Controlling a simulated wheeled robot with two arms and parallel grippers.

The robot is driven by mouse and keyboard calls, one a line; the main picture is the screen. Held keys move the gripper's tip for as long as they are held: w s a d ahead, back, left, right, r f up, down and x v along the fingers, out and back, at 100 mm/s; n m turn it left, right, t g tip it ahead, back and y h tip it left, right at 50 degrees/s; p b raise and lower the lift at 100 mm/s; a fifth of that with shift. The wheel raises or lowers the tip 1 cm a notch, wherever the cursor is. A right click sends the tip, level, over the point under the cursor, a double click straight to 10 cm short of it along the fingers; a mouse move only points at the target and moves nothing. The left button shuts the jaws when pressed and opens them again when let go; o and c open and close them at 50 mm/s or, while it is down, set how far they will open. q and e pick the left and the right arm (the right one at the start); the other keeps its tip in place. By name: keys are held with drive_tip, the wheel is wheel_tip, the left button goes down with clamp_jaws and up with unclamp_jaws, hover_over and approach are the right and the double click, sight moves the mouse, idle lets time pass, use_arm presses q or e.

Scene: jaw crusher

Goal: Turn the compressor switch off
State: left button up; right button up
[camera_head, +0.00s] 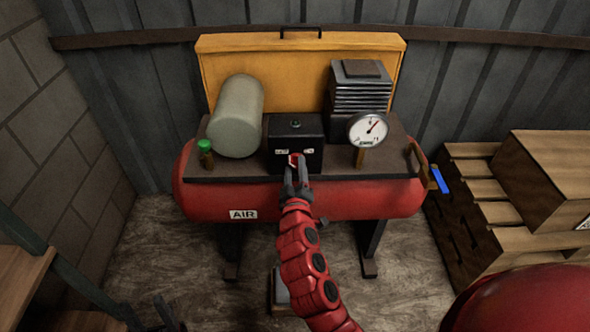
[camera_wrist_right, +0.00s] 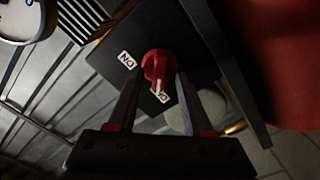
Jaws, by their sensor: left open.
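The compressor (camera_head: 390,198) is a red tank marked AIR. A black switch box (camera_head: 312,130) sits on its top plate. Its red rotary switch (camera_head: 295,158) is also in the right wrist view (camera_wrist_right: 156,64); there its white mark points down towards the label that seems to read OFF, away from the ON label. My right gripper (camera_head: 296,178) reaches the box front; in the right wrist view its fingers (camera_wrist_right: 159,82) stand either side of the switch. I cannot tell whether they press on it. My left gripper (camera_head: 168,312) is low at bottom left, open, away from the compressor.
A pressure gauge (camera_head: 368,130), a pale cylinder (camera_head: 237,117) and a green-capped valve (camera_head: 205,150) flank the box. A yellow panel (camera_head: 265,75) stands behind. Wooden pallets and a box (camera_head: 545,175) are at right; wooden shelves (camera_head: 22,278) at left.

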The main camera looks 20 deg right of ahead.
drive_tip(key=shift+s, duration=0.1)
drive_tip(key=p+v, duration=0.1)
drive_tip(key=v, duration=1.6)
drive_tip(key=shift+s+r, duration=0.1)
